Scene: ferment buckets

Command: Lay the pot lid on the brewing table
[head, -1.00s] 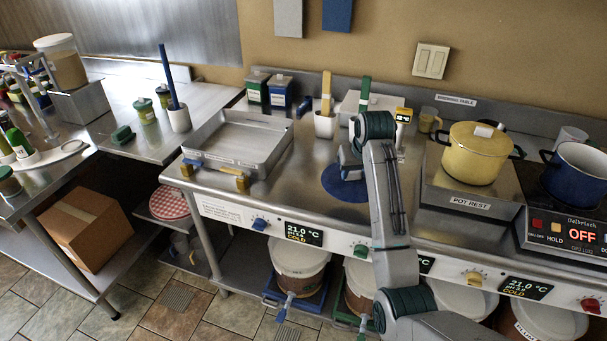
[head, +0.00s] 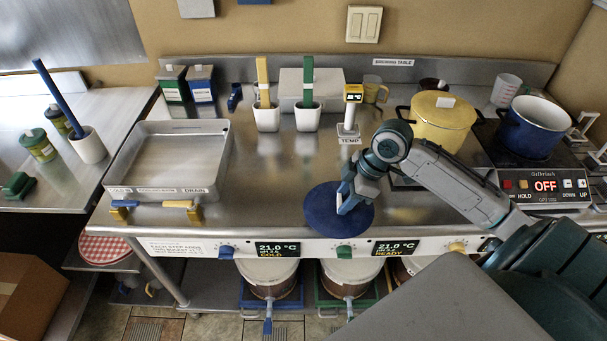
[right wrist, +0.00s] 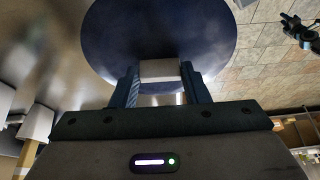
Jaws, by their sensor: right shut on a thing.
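The pot lid is a round dark blue disc (head: 322,212) near the front edge of the brewing table (head: 262,218). My right gripper (head: 346,198) is shut on its pale knob. In the right wrist view the knob (right wrist: 160,71) sits between the two fingers, with the blue lid (right wrist: 160,30) spread beyond them. The lid looks roughly level and low over the steel top; I cannot tell whether it touches. My left gripper is not in view.
A steel drain tray (head: 165,190) stands at left. White holders (head: 266,117), a thermometer stand (head: 348,130), a lidded yellow pot (head: 440,122) and an open blue pot (head: 535,128) stand behind and right. Bare steel lies between tray and lid.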

